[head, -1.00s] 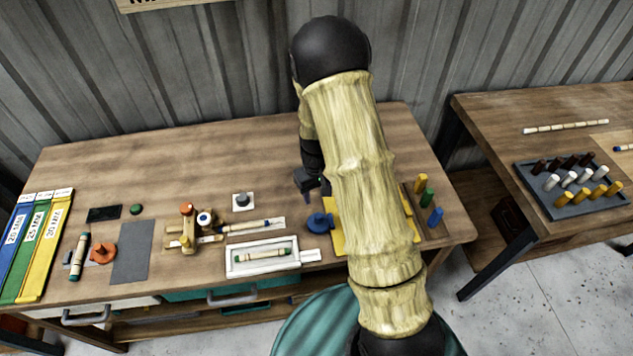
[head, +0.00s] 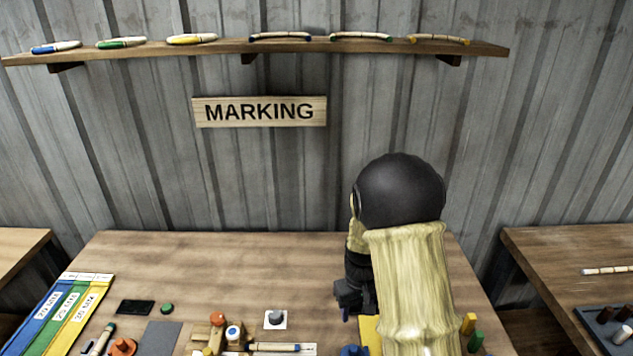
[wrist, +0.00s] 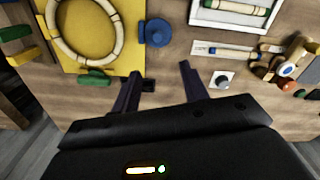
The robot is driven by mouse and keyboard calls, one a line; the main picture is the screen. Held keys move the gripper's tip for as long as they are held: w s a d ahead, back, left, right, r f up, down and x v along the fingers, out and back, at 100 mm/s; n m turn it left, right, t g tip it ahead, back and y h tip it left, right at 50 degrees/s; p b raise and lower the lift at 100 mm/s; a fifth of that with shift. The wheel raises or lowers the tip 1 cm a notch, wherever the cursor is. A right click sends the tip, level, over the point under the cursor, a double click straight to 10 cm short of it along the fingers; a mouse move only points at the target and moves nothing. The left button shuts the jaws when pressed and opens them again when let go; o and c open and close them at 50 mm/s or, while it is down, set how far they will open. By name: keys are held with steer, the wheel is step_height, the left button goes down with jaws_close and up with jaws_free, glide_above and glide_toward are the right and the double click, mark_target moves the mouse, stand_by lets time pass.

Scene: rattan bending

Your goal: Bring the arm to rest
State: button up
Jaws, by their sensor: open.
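My gripper (head: 350,296) hangs at the end of my folded arm above the back right part of the workbench in the head view. In the wrist view its two dark fingers (wrist: 160,75) stand apart with nothing between them. The bench top shows beyond the fingertips, and they look clear of the objects there. My arm hides part of the bench's right side in the head view.
The workbench (head: 250,265) carries a yellow board (wrist: 108,62) with a rattan ring (wrist: 62,45), a blue knob-like piece (wrist: 156,33) and a grey knob (head: 276,317). A wall shelf (head: 220,47) hangs above; another table (head: 550,250) stands right.

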steer(key=s+r+m+t+b, duration=0.1)
steer(key=s+r, duration=0.3)
steer(key=s, duration=0.3)
steer(key=s+r+m+t+b, duration=0.1)
steer(key=s+r, duration=0.3)
steer(key=s, duration=0.3)
steer(key=shift+s+d+m+t, duration=0.3)
steer(key=shift+s, duration=0.05)
steer(key=shift+r, duration=0.1)
stand_by(1.5)
